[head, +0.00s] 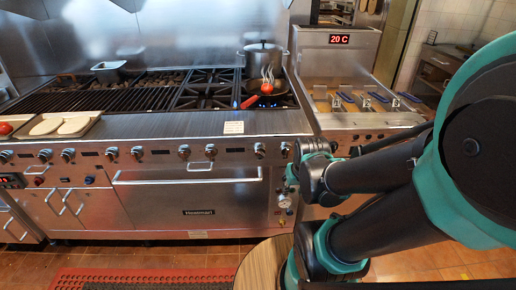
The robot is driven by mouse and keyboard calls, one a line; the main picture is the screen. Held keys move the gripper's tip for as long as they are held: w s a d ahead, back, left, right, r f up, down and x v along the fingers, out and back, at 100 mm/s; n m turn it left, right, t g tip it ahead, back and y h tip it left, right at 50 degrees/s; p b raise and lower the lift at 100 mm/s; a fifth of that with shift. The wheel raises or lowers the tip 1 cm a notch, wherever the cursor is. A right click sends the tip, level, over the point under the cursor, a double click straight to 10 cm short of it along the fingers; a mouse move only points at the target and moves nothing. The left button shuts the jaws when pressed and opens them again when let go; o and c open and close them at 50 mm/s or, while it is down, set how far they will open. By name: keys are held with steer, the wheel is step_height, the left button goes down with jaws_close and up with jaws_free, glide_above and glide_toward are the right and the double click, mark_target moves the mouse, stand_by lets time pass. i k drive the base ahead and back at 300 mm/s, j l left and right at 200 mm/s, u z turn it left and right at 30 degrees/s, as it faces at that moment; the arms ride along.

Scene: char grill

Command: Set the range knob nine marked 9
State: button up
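The range (205,178) has a row of round silver knobs along its front panel. The rightmost range knob (285,150) that shows is just left of my arm's dark wrist. Another knob (260,151) is to its left. The number labels are too small to read, so I cannot tell which knob is marked 9 or how it is turned. My arm comes in from the right, and its wrist end is near the range's right front corner. I cannot make out my gripper's fingers or anything held in them.
A fryer (345,118) reading 20 C stands to the right. A tray of food (62,126) is at the left. A red mat (140,278) lies on the floor.

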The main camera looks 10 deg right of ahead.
mark_target(260, 150)
steer(key=l+u, duration=0.4)
steer(key=l, duration=0.15)
steer(key=l+u, duration=0.35)
steer(key=l, duration=0.25)
steer(key=k+l+u, duration=0.1)
steer(key=l+u, duration=0.3)
steer(key=l, duration=0.15)
steer(key=k+u, duration=0.45)
steer(key=k+j+u, duration=0.2)
steer(key=k+u, duration=0.25)
steer(key=k+j, duration=0.1)
steer(key=j, duration=0.2)
steer(key=k+u, duration=0.05)
